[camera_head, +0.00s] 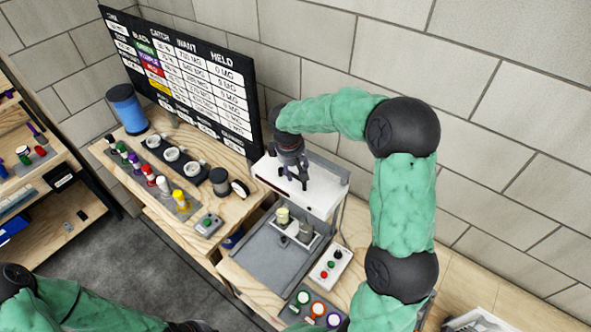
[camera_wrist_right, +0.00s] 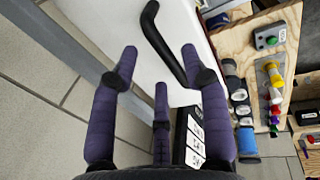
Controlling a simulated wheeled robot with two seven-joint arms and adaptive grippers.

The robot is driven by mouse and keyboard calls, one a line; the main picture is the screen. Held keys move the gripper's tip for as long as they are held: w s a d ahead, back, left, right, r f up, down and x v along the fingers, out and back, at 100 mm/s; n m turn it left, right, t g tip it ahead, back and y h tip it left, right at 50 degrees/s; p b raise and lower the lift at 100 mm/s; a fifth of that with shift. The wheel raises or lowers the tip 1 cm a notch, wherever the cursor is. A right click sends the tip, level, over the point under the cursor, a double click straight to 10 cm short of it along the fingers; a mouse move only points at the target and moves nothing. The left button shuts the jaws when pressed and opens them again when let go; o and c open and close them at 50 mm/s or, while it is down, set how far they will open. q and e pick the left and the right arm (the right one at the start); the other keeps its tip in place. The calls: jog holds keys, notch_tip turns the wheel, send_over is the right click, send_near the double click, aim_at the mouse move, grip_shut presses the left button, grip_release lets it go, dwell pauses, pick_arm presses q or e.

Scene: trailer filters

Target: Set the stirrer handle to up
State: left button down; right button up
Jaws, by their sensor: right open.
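The stirrer handle (camera_wrist_right: 164,44) is a bent black bar on a white panel (camera_wrist_right: 110,22) in the right wrist view. My right gripper (camera_wrist_right: 160,68) is open, with its purple fingers spread. The bar appears between the two outer fingertips, and I see no finger closed on it. In the head view my right gripper (camera_head: 297,182) hangs over the white box (camera_head: 325,195) by the wall, and the handle is hard to make out behind the fingers. My left arm comes in at the lower left; only a dark part of its hand (camera_head: 190,327) shows at the bottom edge.
A grey tray (camera_head: 262,262) with small cylinders is in front of the white box. A button box (camera_head: 331,265) stands to its right. Coloured bottles (camera_head: 148,175) and a blue cylinder (camera_head: 127,108) stand on the left bench. A black chart board (camera_head: 190,75) stands behind it.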

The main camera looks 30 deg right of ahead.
notch_tip(320, 180, up, 11)
jog(key=a, duration=0.2)
jog(key=shift+s+f, duration=0.15)
jog(key=shift+s, duration=0.3)
